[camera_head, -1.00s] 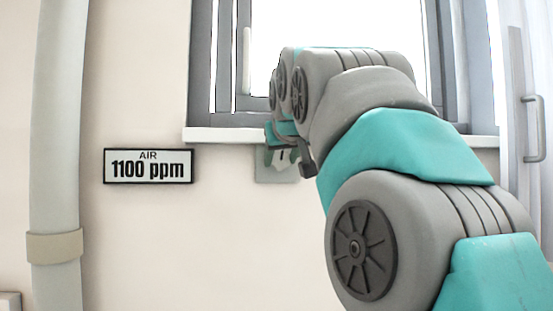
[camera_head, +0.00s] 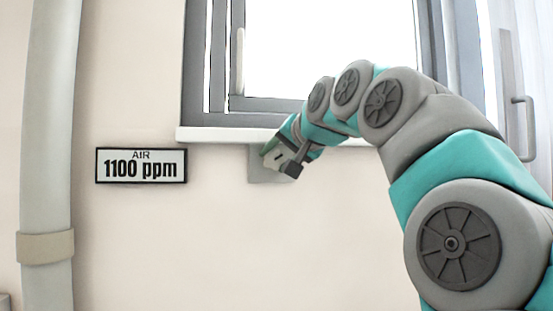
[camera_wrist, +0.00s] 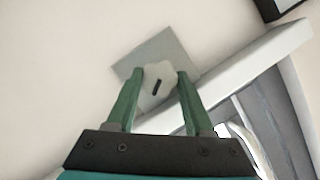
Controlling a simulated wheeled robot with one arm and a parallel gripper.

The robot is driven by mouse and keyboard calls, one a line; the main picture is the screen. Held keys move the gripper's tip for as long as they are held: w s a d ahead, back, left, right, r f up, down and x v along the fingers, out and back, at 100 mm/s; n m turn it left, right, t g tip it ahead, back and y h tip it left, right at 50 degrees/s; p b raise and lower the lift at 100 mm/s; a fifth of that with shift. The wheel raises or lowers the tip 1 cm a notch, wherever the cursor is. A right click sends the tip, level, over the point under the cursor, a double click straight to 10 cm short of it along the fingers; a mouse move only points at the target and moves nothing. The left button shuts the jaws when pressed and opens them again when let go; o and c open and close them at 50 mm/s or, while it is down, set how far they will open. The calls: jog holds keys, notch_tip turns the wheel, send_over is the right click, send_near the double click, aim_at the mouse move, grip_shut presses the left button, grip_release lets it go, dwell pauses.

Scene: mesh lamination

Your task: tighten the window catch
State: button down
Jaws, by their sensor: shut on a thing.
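The window catch (camera_head: 279,157) is a pale knob with a dark slot-like mark, set on a grey square plate (camera_head: 257,172) just under the window sill. My gripper (camera_head: 284,154) is at the knob, tilted. The wrist view shows the pale knob (camera_wrist: 159,78) between the two green fingers of my gripper (camera_wrist: 160,73), shut on its sides. The mark runs diagonally there, and the grey plate (camera_wrist: 135,62) shows behind. The window (camera_head: 320,50) stands above, grey framed with bright glass; I cannot tell how tightly its sash sits.
The white sill (camera_head: 215,134) juts out right above the plate. A sign (camera_head: 141,165) on the wall at left reads "AIR 1100 ppm". A vertical pipe (camera_head: 50,130) runs at far left. A handle (camera_head: 524,128) shows at far right. The wall below the plate is bare.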

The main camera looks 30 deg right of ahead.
jog(key=shift+m+y, duration=0.3)
dwell(0.4)
jog(key=shift+c, duration=1.4)
grip_release()
